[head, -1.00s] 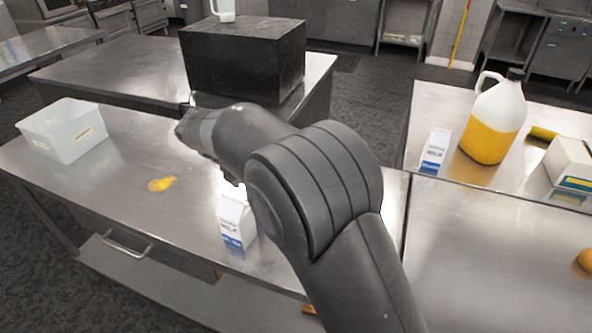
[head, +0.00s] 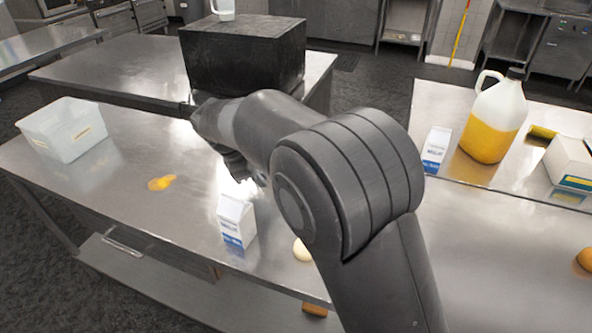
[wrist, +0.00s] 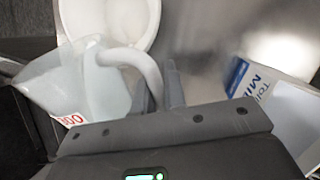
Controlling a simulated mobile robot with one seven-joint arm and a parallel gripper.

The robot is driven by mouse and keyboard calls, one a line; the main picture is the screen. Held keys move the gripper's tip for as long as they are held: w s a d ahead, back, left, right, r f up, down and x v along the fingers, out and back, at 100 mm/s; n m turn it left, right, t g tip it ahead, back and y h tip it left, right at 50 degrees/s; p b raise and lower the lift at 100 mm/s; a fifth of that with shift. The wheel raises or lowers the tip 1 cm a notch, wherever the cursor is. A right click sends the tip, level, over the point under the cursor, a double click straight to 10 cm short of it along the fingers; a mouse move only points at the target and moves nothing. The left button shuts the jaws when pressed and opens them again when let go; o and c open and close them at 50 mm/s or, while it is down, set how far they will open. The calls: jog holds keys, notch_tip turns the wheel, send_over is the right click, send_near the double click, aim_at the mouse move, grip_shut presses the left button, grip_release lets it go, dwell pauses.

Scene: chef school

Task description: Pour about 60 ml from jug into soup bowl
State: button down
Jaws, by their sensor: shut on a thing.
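The jug (wrist: 85,85) is pale and translucent, with a loop handle and a red "300" mark, in the wrist view. My gripper (wrist: 160,88) is shut on its handle. The jug looks tilted in this view; its contents cannot be made out. A white round bowl (wrist: 108,18), which looks like the soup bowl, lies just beyond the jug at the top, partly cut off by the frame. I see no stream between them. In the head view my arm hides the jug, bowl and gripper tips.
A milk carton (head: 237,222) stands on the steel table near my arm; a carton (wrist: 268,95) is close right of my gripper. A clear tub (head: 62,135), a yellow patch (head: 161,183), a pale round item (head: 301,250) and a black box (head: 243,55) are around. A large yellow-filled bottle (head: 490,130) stands right.

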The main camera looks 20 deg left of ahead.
jog(key=shift+w+d+y, duration=0.1)
jog(key=shift+y, duration=0.3)
jog(key=shift+w+d+r+y+p, duration=0.25)
jog(key=shift+d+y+p, duration=0.25)
jog(key=shift+p, duration=0.55)
dwell(1.2)
jog(key=shift+s+a+f+h, duration=0.2)
jog(key=shift+a+h, duration=0.05)
jog(key=shift+a, duration=0.15)
jog(key=shift+s+a+f+h, duration=0.2)
jog(key=shift+a+h, duration=0.05)
jog(key=shift+a, duration=0.15)
jog(key=t+h, duration=0.1)
jog(key=h, duration=0.2)
jog(key=shift+w+r, duration=0.1)
jog(key=shift+w, duration=0.1)
jog(key=shift+d+r+t+h, duration=0.1)
jog(key=shift+d+t+h, duration=0.05)
jog(key=shift+t+h, duration=0.15)
jog(key=shift+r, duration=0.1)
jog(key=shift+h, duration=0.3)
dwell(0.6)
